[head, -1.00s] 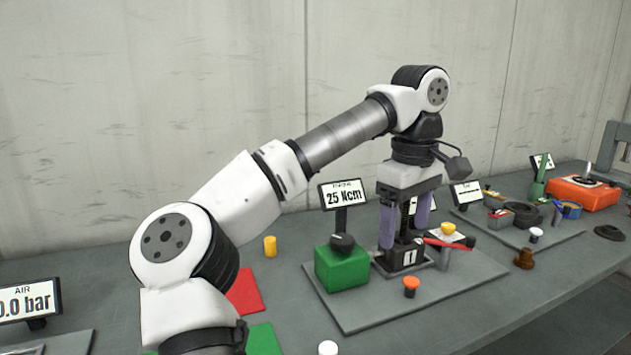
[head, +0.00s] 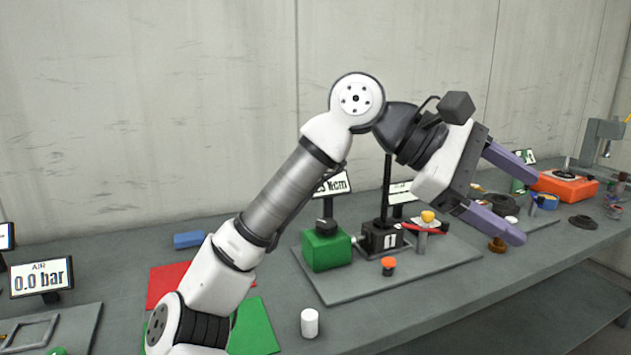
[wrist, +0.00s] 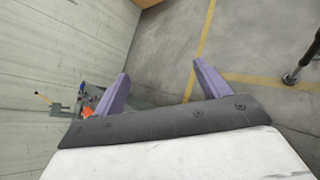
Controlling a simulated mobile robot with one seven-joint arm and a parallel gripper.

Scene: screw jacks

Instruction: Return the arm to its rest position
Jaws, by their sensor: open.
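My gripper (head: 507,193) is raised above the right part of the bench in the head view, tilted with its two purple fingers pointing right and slightly down. The fingers are spread wide with nothing between them. The wrist view shows the same open gripper (wrist: 158,80), with bare floor beyond its fingers. My arm is bent upward with its elbow in front of the wall. The black screw jack marked 1 (head: 383,238) stands upright on a grey plate (head: 345,290), apart from the gripper. A red bar (head: 425,230) shows at its right.
On the plate are a green box (head: 326,250) with a black knob and an orange-topped knob (head: 388,264). A white cylinder (head: 310,322) stands near the front edge. An orange device (head: 565,187) sits far right. The air above the bench is free around the gripper.

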